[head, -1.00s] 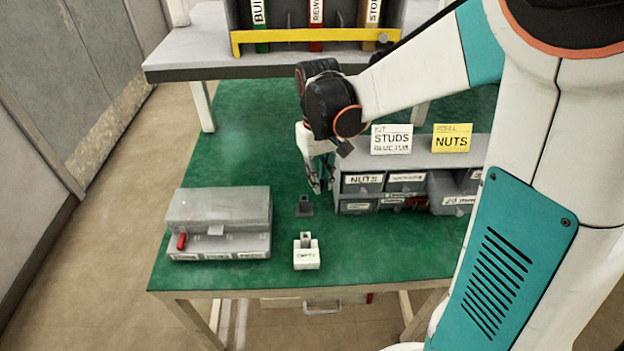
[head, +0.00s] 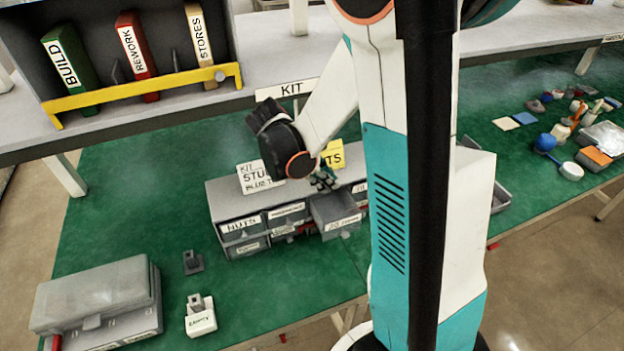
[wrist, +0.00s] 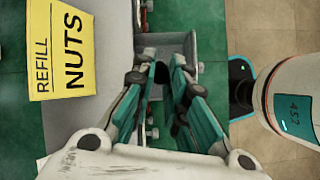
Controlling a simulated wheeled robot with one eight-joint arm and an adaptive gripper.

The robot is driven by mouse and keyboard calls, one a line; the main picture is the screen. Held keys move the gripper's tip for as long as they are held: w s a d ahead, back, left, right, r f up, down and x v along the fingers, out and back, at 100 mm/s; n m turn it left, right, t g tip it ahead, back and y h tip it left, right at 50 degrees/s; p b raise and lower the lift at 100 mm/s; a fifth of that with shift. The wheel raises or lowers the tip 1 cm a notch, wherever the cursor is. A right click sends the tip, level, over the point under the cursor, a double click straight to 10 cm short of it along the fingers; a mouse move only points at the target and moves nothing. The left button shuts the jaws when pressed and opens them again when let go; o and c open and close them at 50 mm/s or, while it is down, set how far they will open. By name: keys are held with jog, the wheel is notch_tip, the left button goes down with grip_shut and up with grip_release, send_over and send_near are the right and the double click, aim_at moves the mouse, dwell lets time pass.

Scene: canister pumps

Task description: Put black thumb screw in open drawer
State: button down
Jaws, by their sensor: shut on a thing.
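The drawer cabinet (head: 222,203) stands on the green bench. Its open drawer (head: 338,226) sticks out at the upper row and also shows under the fingers in the wrist view (wrist: 207,48). My gripper (head: 324,182) is above the rear of this drawer, pointing down. In the wrist view my gripper (wrist: 166,70) has its teal-lined fingers close together. A small dark thing between them, the black thumb screw (wrist: 157,88), is mostly hidden by the fingers.
A yellow NUTS card (head: 332,155) and a white STUDS card (head: 258,177) stand on the cabinet. A grey lidded case (head: 95,300), a white EMPTY holder (head: 201,322) and a dark holder (head: 193,264) are at left. Overhead is a shelf (head: 270,62).

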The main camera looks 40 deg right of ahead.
jog(key=shift+d+f, duration=0.15)
jog(key=shift+d, duration=0.1)
notch_tip(320, 180, down, 7)
jog(key=b, duration=0.4)
jog(key=shift+b, duration=0.35)
jog(key=c, duration=1.5)
grip_release()
jog(key=shift+r, duration=0.2)
jog(key=v, duration=1.2)
jog(key=shift+a+f, duration=0.1)
